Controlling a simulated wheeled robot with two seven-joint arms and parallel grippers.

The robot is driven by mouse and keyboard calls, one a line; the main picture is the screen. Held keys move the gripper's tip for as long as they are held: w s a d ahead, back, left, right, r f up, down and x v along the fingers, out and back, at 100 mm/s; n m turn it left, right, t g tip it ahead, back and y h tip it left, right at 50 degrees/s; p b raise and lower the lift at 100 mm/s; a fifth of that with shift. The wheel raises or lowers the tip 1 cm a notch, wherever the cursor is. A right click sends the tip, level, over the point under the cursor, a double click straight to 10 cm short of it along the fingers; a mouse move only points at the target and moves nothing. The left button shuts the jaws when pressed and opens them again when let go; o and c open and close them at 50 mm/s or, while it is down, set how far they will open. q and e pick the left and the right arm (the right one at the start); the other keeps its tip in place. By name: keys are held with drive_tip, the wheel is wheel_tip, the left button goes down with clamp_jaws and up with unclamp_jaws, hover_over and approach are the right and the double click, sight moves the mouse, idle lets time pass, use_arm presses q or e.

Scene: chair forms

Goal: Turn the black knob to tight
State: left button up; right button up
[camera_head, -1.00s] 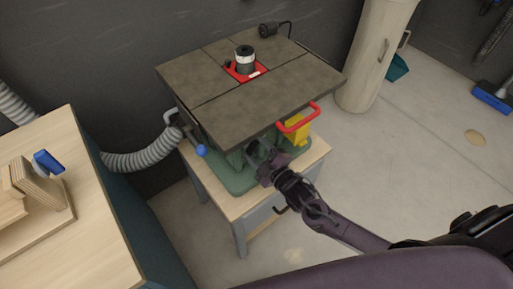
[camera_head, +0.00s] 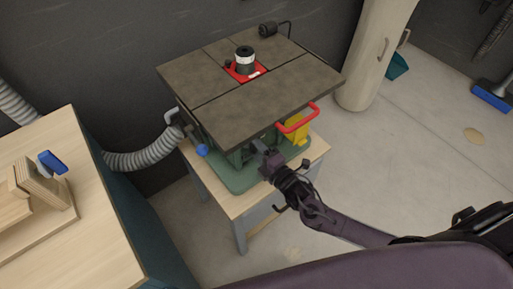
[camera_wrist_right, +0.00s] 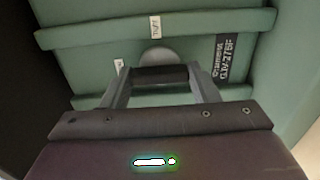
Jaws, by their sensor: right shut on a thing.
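The black knob (camera_wrist_right: 160,75) shows in the right wrist view as a dark bar in front of a pale round disc on the green machine body. My right gripper (camera_wrist_right: 160,82) has a finger at each end of the bar and is shut on it. A small white label (camera_wrist_right: 155,27), which seems to read "TIGHT", is above the knob in this picture. Another white label (camera_wrist_right: 118,65) is partly hidden by a finger. In the head view my right gripper (camera_head: 259,147) reaches under the front edge of the router table (camera_head: 250,100) and hides the knob. My left gripper is not in view.
A red handle (camera_head: 298,119) and a yellow part (camera_head: 298,131) are just right of my gripper. A blue ball handle (camera_head: 202,150) is to the left. A grey hose (camera_head: 140,161) runs left behind a wooden workbench (camera_head: 105,215).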

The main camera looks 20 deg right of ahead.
idle(0.4)
drive_tip(key=o, duration=1)
drive_tip(key=v, duration=0.8)
